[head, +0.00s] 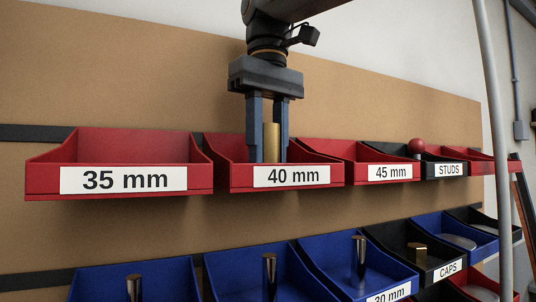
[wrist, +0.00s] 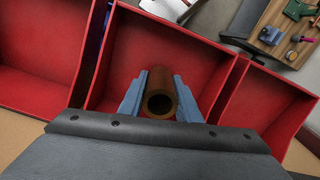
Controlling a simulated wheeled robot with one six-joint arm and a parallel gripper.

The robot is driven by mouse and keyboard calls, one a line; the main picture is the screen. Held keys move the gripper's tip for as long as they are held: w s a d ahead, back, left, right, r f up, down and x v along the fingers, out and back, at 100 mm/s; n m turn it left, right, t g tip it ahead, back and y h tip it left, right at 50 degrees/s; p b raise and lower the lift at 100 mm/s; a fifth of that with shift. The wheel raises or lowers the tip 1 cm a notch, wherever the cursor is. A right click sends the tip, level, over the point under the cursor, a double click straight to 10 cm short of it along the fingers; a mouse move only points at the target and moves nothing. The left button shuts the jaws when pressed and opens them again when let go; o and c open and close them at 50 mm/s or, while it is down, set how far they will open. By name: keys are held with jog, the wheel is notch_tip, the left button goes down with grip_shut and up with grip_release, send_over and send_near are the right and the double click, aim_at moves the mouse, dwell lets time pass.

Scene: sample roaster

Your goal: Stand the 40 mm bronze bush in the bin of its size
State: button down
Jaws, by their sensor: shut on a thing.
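My gripper (head: 270,128) is shut on the bronze bush (head: 271,143), a hollow brass-coloured cylinder held upright between the two fingers. In the head view they reach down into the red bin labelled 40 mm (head: 242,180), and the front wall hides the lower ends. In the wrist view I look down the bush's open bore (wrist: 160,103), with the blue-grey fingers on either side and the red bin (wrist: 187,45) around it. I cannot tell whether the bush touches the bin floor.
The red 35 mm bin (head: 45,180) on the left and 45 mm bin (head: 360,175) on the right look empty. The black STUDS bin (head: 445,169) has a red ball-topped item nearby. Below, blue bins (head: 190,275) hold upright cylinders. A grey pole (head: 495,120) stands at the right.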

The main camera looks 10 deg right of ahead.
jog(key=shift+f, duration=0.25)
jog(key=shift+f, duration=0.1)
jog(key=c, duration=1.3)
grip_release()
jog(key=shift+f, duration=0.1)
jog(key=shift+r+p, duration=0.35)
jog(key=shift+r, duration=3.6)
